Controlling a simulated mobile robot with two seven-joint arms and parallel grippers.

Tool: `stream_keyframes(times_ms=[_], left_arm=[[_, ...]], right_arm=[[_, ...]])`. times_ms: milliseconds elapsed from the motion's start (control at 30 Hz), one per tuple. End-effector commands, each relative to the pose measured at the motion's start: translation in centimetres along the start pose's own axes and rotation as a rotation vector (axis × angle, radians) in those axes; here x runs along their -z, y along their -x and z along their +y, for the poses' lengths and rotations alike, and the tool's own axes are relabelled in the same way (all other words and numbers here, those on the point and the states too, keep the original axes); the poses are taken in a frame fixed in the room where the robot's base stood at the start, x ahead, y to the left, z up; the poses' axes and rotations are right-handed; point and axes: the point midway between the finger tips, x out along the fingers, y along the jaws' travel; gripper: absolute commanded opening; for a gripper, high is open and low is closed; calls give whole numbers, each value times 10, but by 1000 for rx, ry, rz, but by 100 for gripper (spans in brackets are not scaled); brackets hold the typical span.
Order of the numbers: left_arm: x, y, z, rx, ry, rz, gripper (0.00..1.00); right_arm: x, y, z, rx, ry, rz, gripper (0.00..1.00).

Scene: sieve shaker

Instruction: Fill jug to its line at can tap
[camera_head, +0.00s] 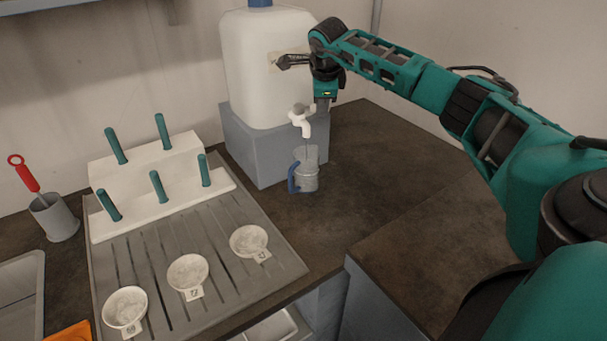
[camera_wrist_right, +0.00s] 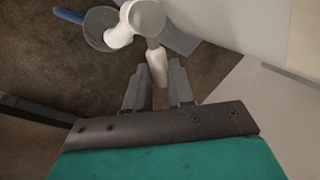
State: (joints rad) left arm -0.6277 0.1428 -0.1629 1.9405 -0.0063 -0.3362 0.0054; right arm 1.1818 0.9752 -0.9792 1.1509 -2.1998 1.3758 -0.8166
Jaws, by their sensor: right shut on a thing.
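The white can (camera_head: 262,75) stands on a grey block, with its white tap (camera_head: 304,122) at the front. The tap also shows in the right wrist view (camera_wrist_right: 140,20). My right gripper (camera_head: 318,108) is beside the tap; in the wrist view its fingers (camera_wrist_right: 158,84) are on both sides of the white tap lever (camera_wrist_right: 155,62), shut on it. The clear jug (camera_head: 307,172) with a blue handle stands upright under the spout; its round top shows in the wrist view (camera_wrist_right: 101,30). A thin pale line runs from spout to jug. The jug's fill line and level are too small to tell. My left gripper is out of view.
A grey block (camera_head: 262,160) bears the can. Left of it are a white rack (camera_head: 150,165) with several teal pegs and a grooved board (camera_head: 160,255) with three white dishes. A grey cup (camera_head: 55,218) holds a red-handled tool. The dark counter (camera_head: 375,150) right of the jug is clear.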

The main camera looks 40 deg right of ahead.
Motion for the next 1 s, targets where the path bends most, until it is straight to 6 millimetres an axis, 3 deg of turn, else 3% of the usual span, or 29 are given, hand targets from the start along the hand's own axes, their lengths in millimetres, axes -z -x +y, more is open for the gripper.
stream_keyframes(times_ms=[100,1000], left_arm=[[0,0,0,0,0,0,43],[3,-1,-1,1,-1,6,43]], right_arm=[[0,1,-10,16,64,-47,0],[-5,-12,-33,15,496,-267,0]])
